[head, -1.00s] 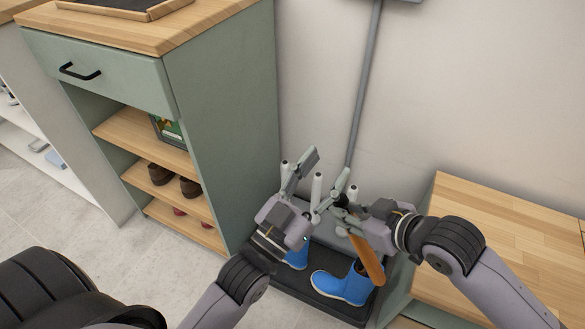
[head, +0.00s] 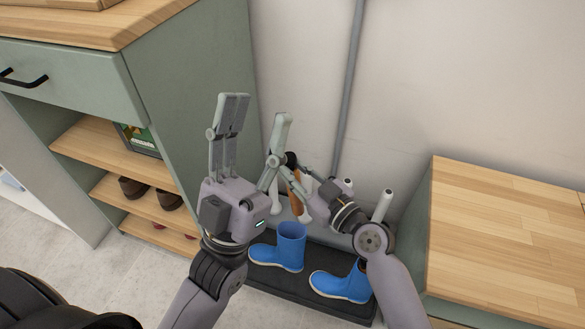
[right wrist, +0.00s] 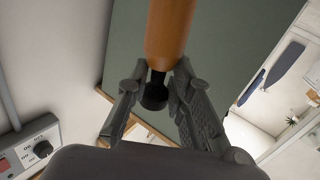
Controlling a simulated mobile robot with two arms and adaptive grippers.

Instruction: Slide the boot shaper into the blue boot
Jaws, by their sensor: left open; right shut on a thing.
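The boot shaper (head: 296,205) is an orange-brown piece with a black knob, held roughly upright above the left blue boot (head: 291,243). My right gripper (head: 294,176) is shut on its knob end. In the right wrist view the shaper (right wrist: 170,30) runs up out of the picture, its black knob between the fingers (right wrist: 155,95). The left boot stands upright with its opening showing; the shaper's lower end appears above and behind it, apart. A second blue boot (head: 342,285) stands to the right, partly hidden by my right arm. My left gripper (head: 257,108) is open and empty, fingers up.
Both boots stand on a dark tray (head: 290,284) with white pegs (head: 382,205) behind. A green cabinet (head: 190,110) with shoe shelves stands left, a wood-topped bench (head: 500,230) right. A grey pole (head: 348,90) runs down the wall.

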